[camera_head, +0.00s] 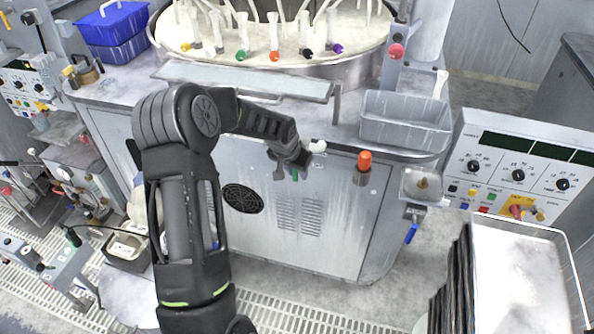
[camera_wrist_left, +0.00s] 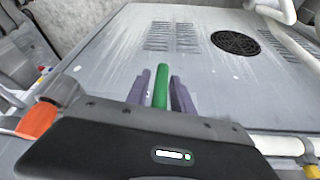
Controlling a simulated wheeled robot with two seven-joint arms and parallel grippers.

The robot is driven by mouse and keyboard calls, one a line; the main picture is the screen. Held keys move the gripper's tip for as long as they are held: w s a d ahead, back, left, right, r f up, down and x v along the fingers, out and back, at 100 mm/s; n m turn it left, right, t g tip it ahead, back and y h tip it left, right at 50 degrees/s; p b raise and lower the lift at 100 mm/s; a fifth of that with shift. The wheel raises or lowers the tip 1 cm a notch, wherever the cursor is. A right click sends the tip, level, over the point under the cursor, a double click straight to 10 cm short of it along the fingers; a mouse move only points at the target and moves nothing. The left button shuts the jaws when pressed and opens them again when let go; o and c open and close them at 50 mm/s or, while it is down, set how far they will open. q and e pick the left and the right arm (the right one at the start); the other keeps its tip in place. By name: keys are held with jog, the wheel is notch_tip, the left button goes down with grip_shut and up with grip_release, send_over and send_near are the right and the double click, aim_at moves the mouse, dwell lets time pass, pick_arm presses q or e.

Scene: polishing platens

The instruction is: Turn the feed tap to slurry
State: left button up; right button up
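A green handle (camera_wrist_left: 160,88), which looks like the feed tap's lever, stands between the two grey-purple fingers of my left gripper (camera_wrist_left: 161,94). Narrow gaps show between the handle and the fingers, so the gripper looks open around it. In the head view my left gripper (camera_head: 291,168) is at the upper front of the grey machine cabinet (camera_head: 335,215), with a bit of green (camera_head: 294,175) at its tips. A white pipe elbow (camera_head: 317,147) is just right of it. The gripper hides most of the tap, and no slurry marking is readable. My right gripper is not in view.
An orange cylinder (camera_head: 365,161) projects from the cabinet just right of the gripper; it also shows in the wrist view (camera_wrist_left: 38,120). A grey bin (camera_head: 405,120) sits on the worktop. A blue-handled valve (camera_head: 411,232) hangs further right. The cabinet front below is clear.

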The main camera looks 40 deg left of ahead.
pick_arm(q)
grip_shut()
dwell(1.1)
